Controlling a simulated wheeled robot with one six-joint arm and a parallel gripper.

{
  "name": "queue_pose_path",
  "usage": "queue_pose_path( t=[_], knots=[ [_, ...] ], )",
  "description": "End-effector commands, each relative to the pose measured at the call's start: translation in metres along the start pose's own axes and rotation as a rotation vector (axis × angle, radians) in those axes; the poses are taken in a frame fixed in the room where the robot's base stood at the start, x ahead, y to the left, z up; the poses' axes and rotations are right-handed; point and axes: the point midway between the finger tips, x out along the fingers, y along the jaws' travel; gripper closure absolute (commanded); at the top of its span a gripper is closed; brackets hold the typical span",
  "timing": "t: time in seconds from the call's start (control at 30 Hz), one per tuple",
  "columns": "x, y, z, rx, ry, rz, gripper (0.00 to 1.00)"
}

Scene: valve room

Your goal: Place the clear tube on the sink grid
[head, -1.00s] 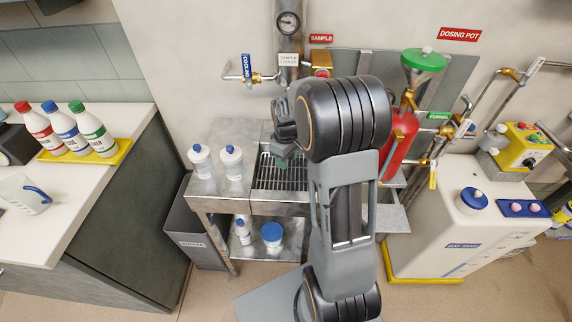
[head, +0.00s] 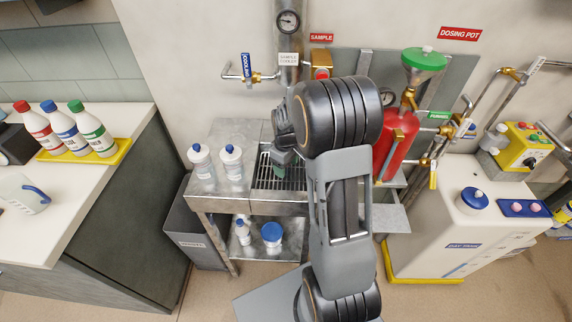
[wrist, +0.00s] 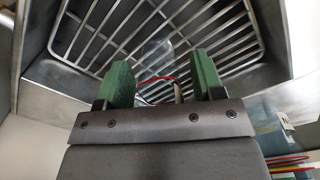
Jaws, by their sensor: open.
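The sink grid (head: 266,180) is a rack of metal bars in the steel sink, and its bars (wrist: 96,42) fill the top of the wrist view. My gripper (head: 280,170) points down over the grid. In the wrist view its two green fingers (wrist: 162,80) stand apart. A faint see-through shape with a thin red curved line, apparently the clear tube (wrist: 158,62), shows between and beyond the fingers against the bars. I cannot tell whether it touches the grid or a finger. My arm and gripper hide it in the head view.
Two white bottles with blue caps (head: 202,165) (head: 232,164) stand on the steel bench left of the sink. The sample pipe (head: 287,62) rises behind the sink. A red dosing pot (head: 394,145) with a green funnel stands to the right.

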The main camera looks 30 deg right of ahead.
Motion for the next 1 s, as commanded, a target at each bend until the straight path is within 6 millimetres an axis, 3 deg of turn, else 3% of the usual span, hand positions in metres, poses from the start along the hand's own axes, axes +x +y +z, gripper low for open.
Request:
queue_pose_path(
  t=[0.27,0.7,1.0],
  knots=[
    [-0.012,0.001,-0.001,0.0,0.003,0.003,0.38],
    [-0.092,0.0,-0.001,0.0,0.003,0.003,0.38],
    [-0.125,-0.006,0.002,0.013,0.01,0.008,0.38]
  ],
)
